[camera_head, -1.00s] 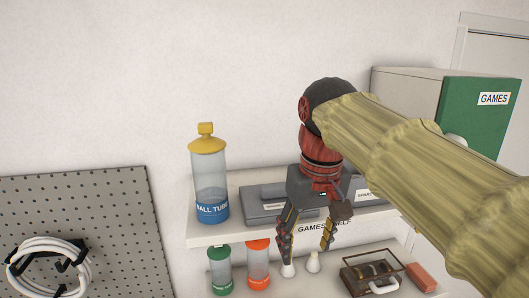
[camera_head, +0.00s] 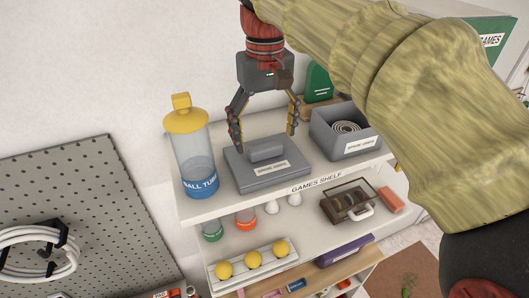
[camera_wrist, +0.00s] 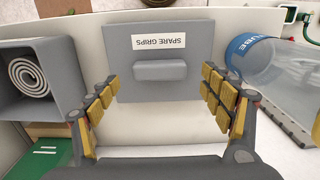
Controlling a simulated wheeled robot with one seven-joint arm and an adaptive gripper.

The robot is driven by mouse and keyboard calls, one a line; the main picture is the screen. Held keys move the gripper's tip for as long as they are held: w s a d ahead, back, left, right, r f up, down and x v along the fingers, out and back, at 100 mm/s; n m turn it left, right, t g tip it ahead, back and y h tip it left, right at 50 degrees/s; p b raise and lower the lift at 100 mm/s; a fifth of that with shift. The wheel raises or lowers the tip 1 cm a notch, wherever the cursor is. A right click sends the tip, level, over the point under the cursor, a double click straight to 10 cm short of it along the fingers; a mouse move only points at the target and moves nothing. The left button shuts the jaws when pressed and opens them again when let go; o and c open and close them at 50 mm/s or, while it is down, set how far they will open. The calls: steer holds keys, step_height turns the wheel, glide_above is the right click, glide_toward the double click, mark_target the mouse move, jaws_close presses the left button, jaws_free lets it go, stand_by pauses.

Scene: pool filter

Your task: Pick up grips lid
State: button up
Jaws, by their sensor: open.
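My gripper (camera_head: 264,142) is open and empty above the lid. In the wrist view its fingers (camera_wrist: 160,100) stand wide on either side of the handle's line, apart from it.
The ball tube (camera_head: 194,150) stands close left of the lid. An open grey box (camera_head: 344,133) with a coiled roll stands right of it. The games shelf (camera_head: 215,208) has a narrow bare front strip. Canisters, a brown case (camera_head: 347,200) and yellow balls (camera_head: 254,259) sit below.

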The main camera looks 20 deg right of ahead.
steer(key=shift+s+f, duration=0.15)
steer(key=shift+f, duration=0.95)
steer(key=c, duration=0.3)
steer(key=c, duration=1.2)
steer(key=shift+r, duration=0.1)
